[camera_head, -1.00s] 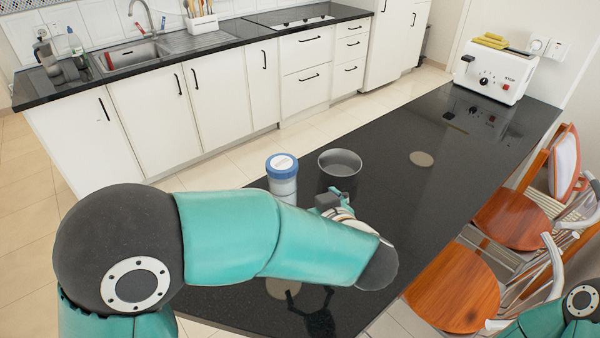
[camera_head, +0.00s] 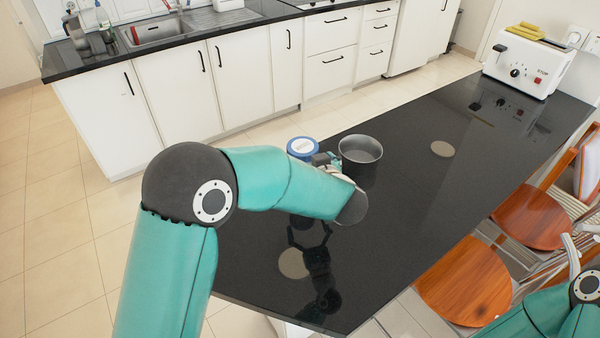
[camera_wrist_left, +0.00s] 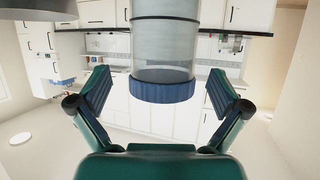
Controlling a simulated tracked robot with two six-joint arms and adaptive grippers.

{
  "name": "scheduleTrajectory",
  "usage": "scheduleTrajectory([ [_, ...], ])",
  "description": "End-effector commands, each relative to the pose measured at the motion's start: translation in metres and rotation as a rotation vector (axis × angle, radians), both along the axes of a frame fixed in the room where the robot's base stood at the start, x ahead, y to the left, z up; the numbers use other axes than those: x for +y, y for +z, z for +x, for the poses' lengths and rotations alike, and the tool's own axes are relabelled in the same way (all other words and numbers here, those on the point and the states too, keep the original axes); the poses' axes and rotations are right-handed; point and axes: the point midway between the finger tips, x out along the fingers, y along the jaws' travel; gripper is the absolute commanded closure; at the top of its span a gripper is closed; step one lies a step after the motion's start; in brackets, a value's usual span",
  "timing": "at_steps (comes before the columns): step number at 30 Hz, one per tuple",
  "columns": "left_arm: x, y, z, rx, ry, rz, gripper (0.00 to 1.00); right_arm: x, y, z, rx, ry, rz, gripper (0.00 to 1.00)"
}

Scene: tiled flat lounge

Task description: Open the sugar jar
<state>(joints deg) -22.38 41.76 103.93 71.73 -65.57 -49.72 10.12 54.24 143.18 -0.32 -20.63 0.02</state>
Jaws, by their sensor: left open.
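The sugar jar (camera_head: 303,147), with a blue lid and a pale round label on top, stands on the black table (camera_head: 400,200). My left arm and gripper hide most of its body in the head view. My left gripper (camera_head: 326,161) is close to it, at its near right side. In the left wrist view the picture is inverted: the clear jar (camera_wrist_left: 165,45) hangs with its blue lid (camera_wrist_left: 165,90) lowest. The lid appears between the two spread fingers, with a gap on each side. My left gripper is open and empty. My right gripper is out of view.
A dark grey metal pot (camera_head: 360,150) stands just right of the jar. A white toaster (camera_head: 520,65) is at the table's far end. Wooden chairs (camera_head: 465,285) line the right edge. The middle of the table is clear.

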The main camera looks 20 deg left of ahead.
Motion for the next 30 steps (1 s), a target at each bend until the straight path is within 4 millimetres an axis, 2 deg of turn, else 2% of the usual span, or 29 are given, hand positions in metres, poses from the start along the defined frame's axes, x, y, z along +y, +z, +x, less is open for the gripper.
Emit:
scheduleTrajectory([
  [9,0.023,-0.016,0.029,0.001,0.003,0.000,0.00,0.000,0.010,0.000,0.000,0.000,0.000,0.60],
  [17,0.023,-0.018,0.030,0.000,0.000,0.000,0.00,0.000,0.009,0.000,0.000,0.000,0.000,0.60],
  [30,0.023,-0.017,0.030,0.000,0.000,0.000,0.73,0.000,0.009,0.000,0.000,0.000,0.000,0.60],
])
